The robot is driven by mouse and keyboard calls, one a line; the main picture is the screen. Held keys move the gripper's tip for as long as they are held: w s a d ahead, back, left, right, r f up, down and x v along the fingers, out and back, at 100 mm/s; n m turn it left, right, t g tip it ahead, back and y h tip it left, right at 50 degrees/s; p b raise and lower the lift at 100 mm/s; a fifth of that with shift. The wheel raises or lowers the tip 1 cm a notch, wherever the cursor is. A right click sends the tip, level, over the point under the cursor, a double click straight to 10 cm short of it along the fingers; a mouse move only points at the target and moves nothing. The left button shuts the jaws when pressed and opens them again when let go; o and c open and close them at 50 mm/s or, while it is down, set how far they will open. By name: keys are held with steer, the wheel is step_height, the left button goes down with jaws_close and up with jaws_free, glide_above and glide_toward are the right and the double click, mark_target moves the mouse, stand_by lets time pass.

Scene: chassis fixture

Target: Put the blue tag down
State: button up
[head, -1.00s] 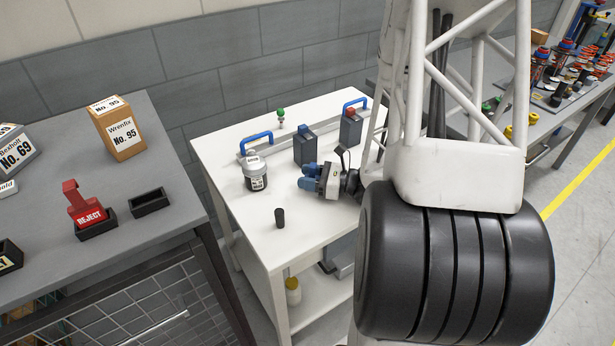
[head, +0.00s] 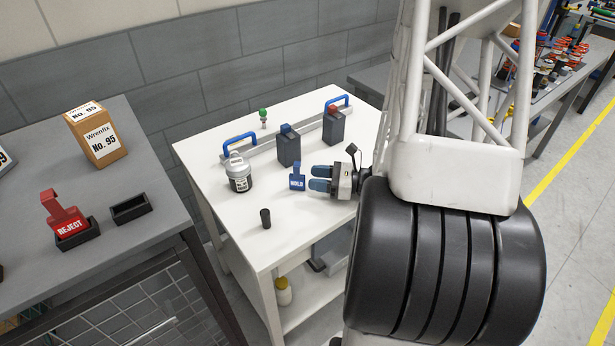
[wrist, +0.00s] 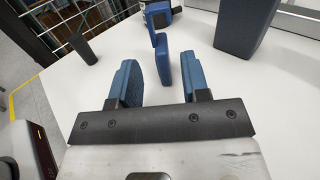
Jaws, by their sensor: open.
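The blue tag (head: 297,183), with white lettering that looks like HOLD, stands upright on the white table (head: 315,228). My gripper (head: 319,178) is just to its right, low over the table, with its blue fingers open and pointing at the tag. In the head view a small gap shows between the fingertips and the tag. In the wrist view the tag (wrist: 164,66) is edge-on, ahead of and between the two spread fingers, touching neither as far as I can see.
A grey-lidded jar (head: 239,175) stands left of the tag, and a small black cylinder (head: 265,219) in front. Dark boxes (head: 288,148) stand behind, by a rail with blue handles. On the grey bench, a red REJECT tag (head: 67,217) stands in a black holder beside an empty holder (head: 130,209).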

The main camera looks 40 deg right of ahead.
steer(key=shift+v, duration=2.4)
steer(key=shift+a, duration=0.1)
steer(key=shift+w+a+r+n+g, duration=0.15)
steer(key=shift+a+r+n+g, duration=0.25)
steer(key=shift+a, duration=0.2)
steer(key=s+a+r+n+g+h, duration=0.1)
steer(key=s+a+r+n+g, duration=0.1)
steer(key=a+r+n+g, duration=0.55)
steer(key=s+a+r+n+g+h, duration=0.15)
steer(key=a+n+g, duration=0.3)
steer(key=a, duration=0.65)
steer(key=s+a+r+n+t+h, duration=0.1)
steer(key=s+a+r+n+h, duration=0.3)
steer(key=r+n+h, duration=0.1)
steer(key=s+a+r+n+t+h, duration=0.1)
steer(key=s+a+r+n+h, duration=0.3)
steer(key=r+n, duration=0.3)
steer(key=shift+s+r+n+t+h, duration=0.35)
steer(key=shift+n+h, duration=0.4)
steer(key=shift+n, duration=0.15)
